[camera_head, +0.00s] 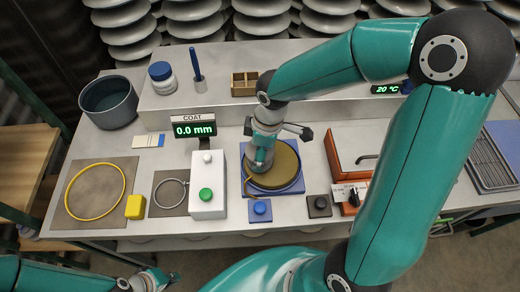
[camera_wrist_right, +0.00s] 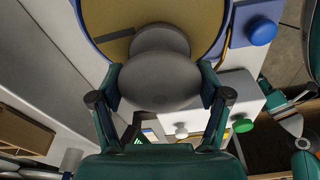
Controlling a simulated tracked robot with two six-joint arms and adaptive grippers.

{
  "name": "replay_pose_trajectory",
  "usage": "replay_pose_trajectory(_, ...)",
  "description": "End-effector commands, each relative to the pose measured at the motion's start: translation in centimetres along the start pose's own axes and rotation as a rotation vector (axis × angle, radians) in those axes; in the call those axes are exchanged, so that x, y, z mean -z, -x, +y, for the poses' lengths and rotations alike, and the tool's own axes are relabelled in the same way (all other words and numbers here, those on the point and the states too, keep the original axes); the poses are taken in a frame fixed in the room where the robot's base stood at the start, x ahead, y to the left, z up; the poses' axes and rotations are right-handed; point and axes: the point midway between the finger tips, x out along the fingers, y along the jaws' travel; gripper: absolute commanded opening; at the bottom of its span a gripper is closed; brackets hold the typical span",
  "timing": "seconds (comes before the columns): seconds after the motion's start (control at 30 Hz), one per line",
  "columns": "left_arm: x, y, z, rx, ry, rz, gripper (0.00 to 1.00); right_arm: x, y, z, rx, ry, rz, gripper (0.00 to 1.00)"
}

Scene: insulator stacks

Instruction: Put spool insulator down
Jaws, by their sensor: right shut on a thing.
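The grey spool insulator (camera_wrist_right: 160,78) is between the two fingers of my right gripper (camera_wrist_right: 160,90), which is shut on it. In the head view my right gripper (camera_head: 262,158) points down over a round tan disc (camera_head: 284,165) on a blue square base (camera_head: 294,186). The spool's far end is over the disc in the wrist view; I cannot tell whether it touches. In the head view the gripper mostly hides the spool. My left gripper (camera_head: 160,278) is low at the left, off the table's front edge, with its fingers apart and empty.
A white box with a green button (camera_head: 206,196) stands left of the disc, below the COAT display (camera_head: 194,130) reading 0.0 mm. A blue button (camera_head: 260,208) and a black one (camera_head: 319,204) are in front. An orange unit (camera_head: 345,160) stands close on the right.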

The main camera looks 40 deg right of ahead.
Motion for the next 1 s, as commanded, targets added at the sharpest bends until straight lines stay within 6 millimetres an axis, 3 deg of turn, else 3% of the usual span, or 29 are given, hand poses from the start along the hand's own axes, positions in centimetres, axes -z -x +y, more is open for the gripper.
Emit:
replay_pose_trajectory(0.13, 0.0, -0.3, -0.1, 0.0, 0.0, 0.0, 0.0, 0.0, -0.3, 0.1, -0.001, 0.0, 0.001, 0.22)
replay_pose_trajectory(0.17, 0.0, -0.2, -0.1, 0.0, 0.0, 0.0, 0.0, 0.0, -0.2, 0.0, 0.0, 0.0, 0.0, 0.79)
replay_pose_trajectory(0.3, 0.0, -0.2, -0.1, 0.0, 0.0, 0.0, 0.0, 0.0, -0.2, 0.0, 0.0, 0.0, 0.0, 1.0)
replay_pose_trajectory(0.77, 0.0, 0.1, 0.0, 0.0, 0.0, 0.0, 0.0, 0.1, 0.5, 0.1, -0.002, 0.0, 0.001, 1.0)
replay_pose_trajectory(1.0, 0.0, 0.3, 0.1, 0.0, 0.0, 0.0, 0.0, 0.1, 4.3, 0.1, -0.006, 0.0, 0.004, 1.0)
